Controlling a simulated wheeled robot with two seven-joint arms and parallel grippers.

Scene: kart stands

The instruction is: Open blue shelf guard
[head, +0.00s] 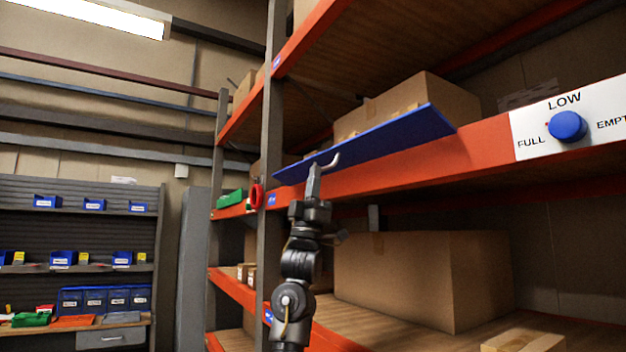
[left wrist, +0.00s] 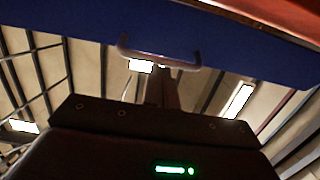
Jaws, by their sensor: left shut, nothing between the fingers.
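The blue shelf guard (head: 390,136) is a flat panel along the front of the middle shelf's orange beam, tilted out from the shelf. It also spans the top of the left wrist view (left wrist: 240,60). A pale bar handle (left wrist: 158,56) sits on its face; its end shows in the head view (head: 334,161). My left gripper (head: 315,168) points up with its fingers shut and empty, right by the handle. In the left wrist view the fingers (left wrist: 161,88) reach up to the handle; I cannot tell whether they touch it. My right gripper is not in view.
A cardboard box (head: 420,92) stands behind the guard, and a larger box (head: 400,275) on the shelf below. An orange beam (head: 470,150) carries a panel with a blue knob (head: 568,126). A grey upright (head: 271,150) stands left of my arm. Blue bins (head: 95,298) are far left.

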